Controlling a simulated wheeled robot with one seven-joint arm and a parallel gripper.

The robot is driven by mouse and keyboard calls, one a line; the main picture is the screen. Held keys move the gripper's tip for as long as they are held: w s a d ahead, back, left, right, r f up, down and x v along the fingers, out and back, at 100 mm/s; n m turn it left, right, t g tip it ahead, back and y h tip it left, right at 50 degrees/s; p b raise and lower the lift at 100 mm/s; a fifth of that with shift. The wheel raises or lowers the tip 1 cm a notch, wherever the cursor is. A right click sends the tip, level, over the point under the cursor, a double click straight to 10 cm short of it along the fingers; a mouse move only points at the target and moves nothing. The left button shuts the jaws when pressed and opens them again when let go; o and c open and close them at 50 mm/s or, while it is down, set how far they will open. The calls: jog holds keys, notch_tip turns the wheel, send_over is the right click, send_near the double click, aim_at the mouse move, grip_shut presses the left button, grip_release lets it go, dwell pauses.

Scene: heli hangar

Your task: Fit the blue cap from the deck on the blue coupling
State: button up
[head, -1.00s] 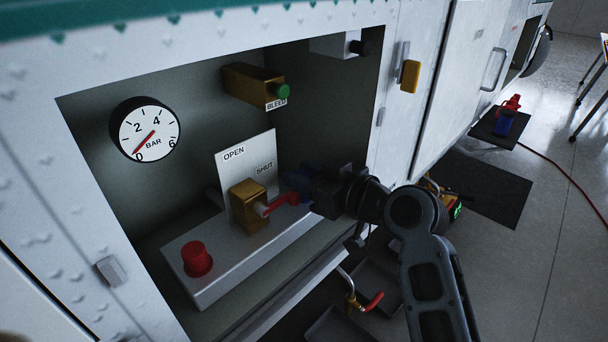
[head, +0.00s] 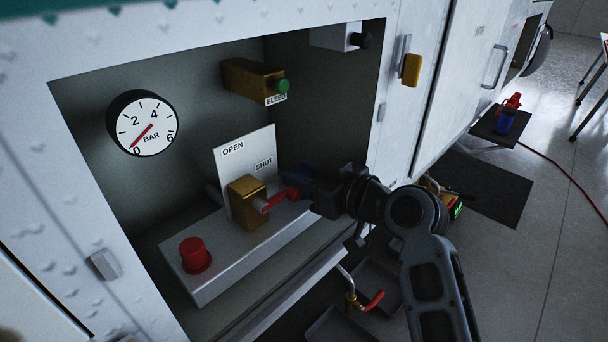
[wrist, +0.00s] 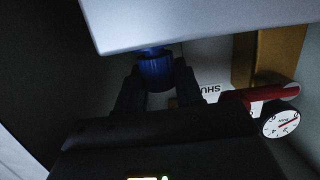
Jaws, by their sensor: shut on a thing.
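In the wrist view my gripper (wrist: 157,80) is shut on the ribbed blue cap (wrist: 157,70), one finger on each side. The cap is close against the edge of the pale grey box (wrist: 200,20). A sliver of blue shows between cap and box; I cannot tell whether it is the coupling or part of the cap. In the head view my gripper (head: 305,188) is inside the open bay, at the right end of the grey box (head: 225,262). The blue coupling is not clearly seen there, and my gripper hides most of the cap.
A brass valve (head: 246,203) with a red lever (head: 283,199) sits just left of my gripper. A red cap (head: 195,254) stands on the box's left end. The gauge (head: 142,124) reads near 0. A green bleed knob (head: 283,86) is above. The bay's right wall is close.

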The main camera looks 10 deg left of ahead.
jog(key=shift+f+b, duration=0.35)
jog(key=shift+b, duration=0.25)
dwell(0.8)
dwell(0.4)
jog(key=o, duration=1.1)
